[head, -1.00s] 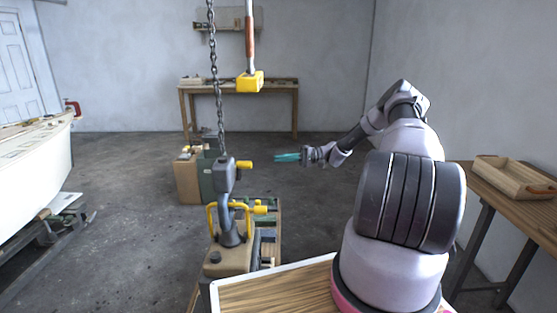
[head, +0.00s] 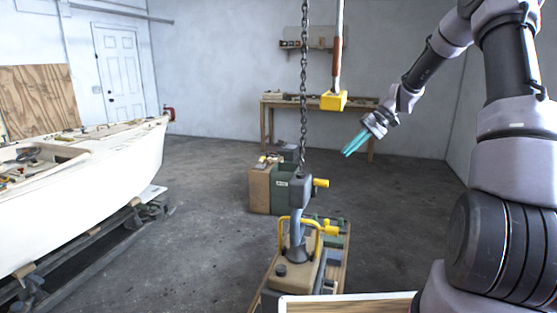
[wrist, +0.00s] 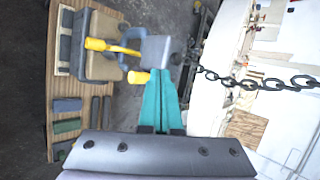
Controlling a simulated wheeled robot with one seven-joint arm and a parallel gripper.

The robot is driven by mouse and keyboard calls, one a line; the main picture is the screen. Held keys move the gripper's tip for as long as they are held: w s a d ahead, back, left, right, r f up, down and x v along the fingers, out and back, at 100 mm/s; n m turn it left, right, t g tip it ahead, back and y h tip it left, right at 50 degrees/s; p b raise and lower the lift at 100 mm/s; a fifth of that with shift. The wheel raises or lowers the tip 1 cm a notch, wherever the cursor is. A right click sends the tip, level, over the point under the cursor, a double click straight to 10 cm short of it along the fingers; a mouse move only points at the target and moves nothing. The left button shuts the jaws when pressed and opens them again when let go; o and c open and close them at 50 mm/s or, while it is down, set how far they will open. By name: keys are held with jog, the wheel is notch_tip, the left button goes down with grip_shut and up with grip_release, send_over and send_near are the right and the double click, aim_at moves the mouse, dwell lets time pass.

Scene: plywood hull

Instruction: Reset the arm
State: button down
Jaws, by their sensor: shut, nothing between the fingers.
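My gripper (head: 354,145) has teal fingers and is raised over the open floor in the head view, right of the hanging chain. The fingers are shut together with nothing between them. In the wrist view the closed teal fingers (wrist: 162,100) point towards a grey block with yellow handles, which hangs or stands on the chain. My gripper looks apart from it in the head view. My arm comes in from the right side of the head view.
A yellow block on a pole (head: 334,101) hangs nearby. A white boat hull (head: 90,180) is at left. A workbench (head: 268,104) stands at the back.

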jog(key=s+r+m+t+h, duration=0.1)
jog(key=s+r+t+h, duration=0.1)
jog(key=s+r, duration=0.4)
jog(key=s+d+r+m+t+h, duration=0.1)
jog(key=s+r+t, duration=0.3)
jog(key=s, duration=0.9)
jog(key=s+d+r+m+t+h, duration=0.1)
jog(key=s+r+t+h, duration=0.2)
jog(key=s+r, duration=0.5)
jog(key=shift+s+r+m+h, duration=0.3)
jog(key=shift+s+h, duration=0.3)
jog(key=shift+s, duration=0.25)
